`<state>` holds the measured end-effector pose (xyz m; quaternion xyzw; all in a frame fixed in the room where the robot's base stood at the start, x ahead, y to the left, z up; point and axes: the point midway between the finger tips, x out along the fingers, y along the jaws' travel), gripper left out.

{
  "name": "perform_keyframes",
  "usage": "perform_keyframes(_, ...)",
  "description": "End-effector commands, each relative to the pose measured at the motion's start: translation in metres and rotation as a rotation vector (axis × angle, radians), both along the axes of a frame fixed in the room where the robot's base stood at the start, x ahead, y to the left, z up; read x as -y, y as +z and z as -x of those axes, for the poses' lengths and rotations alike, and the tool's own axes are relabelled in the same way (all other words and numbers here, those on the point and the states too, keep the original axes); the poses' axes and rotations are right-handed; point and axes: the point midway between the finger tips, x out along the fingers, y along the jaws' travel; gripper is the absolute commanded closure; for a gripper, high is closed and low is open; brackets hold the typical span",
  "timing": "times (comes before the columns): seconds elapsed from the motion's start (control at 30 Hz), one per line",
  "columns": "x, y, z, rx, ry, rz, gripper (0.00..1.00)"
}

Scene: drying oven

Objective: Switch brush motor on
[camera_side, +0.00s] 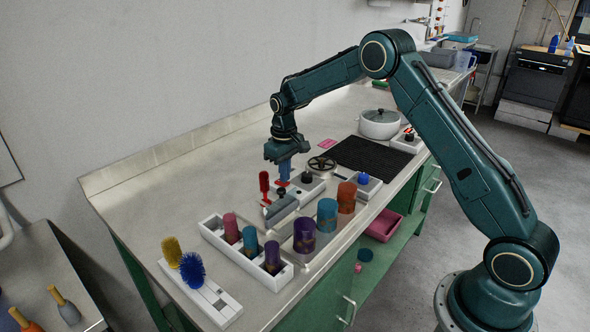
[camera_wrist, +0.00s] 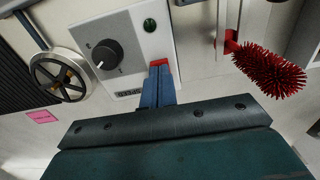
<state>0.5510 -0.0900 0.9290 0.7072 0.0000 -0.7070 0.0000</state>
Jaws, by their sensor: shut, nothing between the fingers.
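A pale grey control box (camera_wrist: 125,30) with a black knob (camera_wrist: 105,54), a small green lamp (camera_wrist: 149,25) and a dark label (camera_wrist: 128,93) fills the upper middle of the wrist view. I cannot tell whether the lamp is lit. A red switch-like part (camera_wrist: 158,63) sits at the box's edge, partly hidden by my fingers. My gripper (camera_wrist: 158,80) is shut and empty, its blue fingertips at this red part; contact is unclear. The side view shows the gripper (camera_side: 284,172) pointing down beside the box (camera_side: 312,188). A red bristle brush (camera_wrist: 270,70) is right of the box.
A handwheel (camera_wrist: 58,74) is left of the box. In the side view, a rack (camera_side: 212,228) of coloured cylinders and several loose cylinders stand in front. A black mat (camera_side: 370,155), a white pot (camera_side: 379,124) and a blue-knobbed box (camera_side: 367,186) are to the right.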

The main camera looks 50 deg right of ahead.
Motion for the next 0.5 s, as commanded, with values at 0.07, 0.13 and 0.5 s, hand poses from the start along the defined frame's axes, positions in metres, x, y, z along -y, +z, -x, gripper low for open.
perform_keyframes(0.07, 0.0, -0.0011, 0.0001, 0.0, 0.0, 0.0, 1.0)
perform_keyframes(0.13, 0.0, -0.0018, 0.0001, 0.0, 0.0, 0.0, 1.0)
perform_keyframes(0.5, -0.0001, -0.0056, 0.0001, 0.0, 0.0, 0.0, 1.0)
